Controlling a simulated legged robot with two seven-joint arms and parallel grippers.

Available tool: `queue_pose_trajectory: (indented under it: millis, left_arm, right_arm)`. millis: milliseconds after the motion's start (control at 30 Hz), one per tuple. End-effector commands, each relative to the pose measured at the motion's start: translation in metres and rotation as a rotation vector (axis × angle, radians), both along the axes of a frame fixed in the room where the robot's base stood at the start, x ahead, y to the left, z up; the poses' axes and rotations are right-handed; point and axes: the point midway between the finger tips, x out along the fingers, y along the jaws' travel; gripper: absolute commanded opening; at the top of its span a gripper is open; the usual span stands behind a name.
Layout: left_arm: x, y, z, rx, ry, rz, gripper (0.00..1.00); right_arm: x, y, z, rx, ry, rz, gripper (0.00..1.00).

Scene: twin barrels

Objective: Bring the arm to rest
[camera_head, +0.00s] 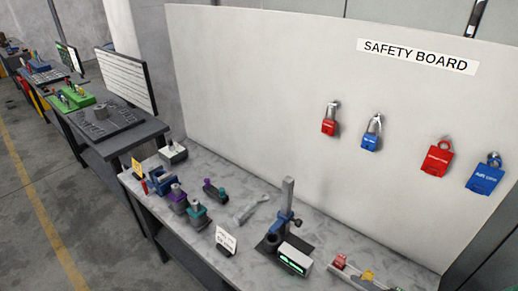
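Neither of my arms nor my grippers shows in the head view. A pale safety board (260,90) stands behind a grey workbench (225,205). A red padlock (329,120) and a blue padlock (371,135) hang on the board. A red tag (436,160) and a blue tag (486,177) hang further right. No barrels are in view.
The bench holds a stand with a post (287,205), a wrench (251,208), purple and teal parts (196,215) and a white card (226,240). Another bench with a monitor (127,80) stands at left. The floor (25,200) at left is clear.

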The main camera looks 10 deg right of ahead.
Motion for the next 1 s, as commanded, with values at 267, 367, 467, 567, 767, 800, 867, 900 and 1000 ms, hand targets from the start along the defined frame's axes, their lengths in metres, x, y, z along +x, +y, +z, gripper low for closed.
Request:
queue_pose_trajectory:
  millis: [267,367,467,567,767,800,867,900,1000]
  left_arm:
    - [0.000,0.000,0.000,0.000,0.000,0.000,0.50]
    - [0.000,0.000,0.000,0.000,0.000,0.000,0.50]
    - [0.000,0.000,-0.001,0.000,0.000,0.000,0.50]
    - [0.000,0.000,-0.001,0.000,0.000,0.000,0.50]
    - [0.000,0.000,-0.001,0.000,0.000,0.000,0.50]
    - [0.000,0.000,-0.001,0.000,0.000,0.000,0.50]
    - [0.000,0.000,-0.001,0.000,0.000,0.000,0.50]
    - [0.000,0.000,-0.001,0.000,0.000,0.000,0.50]
    - [0.000,0.000,-0.001,0.000,0.000,0.000,0.50]
  right_arm:
    - [0.027,-0.012,-0.016,-0.461,0.060,0.105,0.50]
    - [0.036,-0.017,-0.017,-0.675,0.095,0.175,0.50]
    - [0.044,-0.018,-0.012,-0.901,0.137,0.273,0.50]
    - [0.048,-0.010,0.001,-1.144,0.190,0.425,0.50]
    - [0.012,0.068,0.038,-1.451,0.250,0.939,0.50]
    - [0.000,0.086,0.043,-1.459,0.234,1.036,0.50]
    - [-0.016,0.109,0.048,-1.453,0.203,1.154,0.50]
    - [-0.024,0.120,0.050,-1.445,0.187,1.209,0.50]
    - [-0.033,0.132,0.052,-1.432,0.166,1.272,0.50]
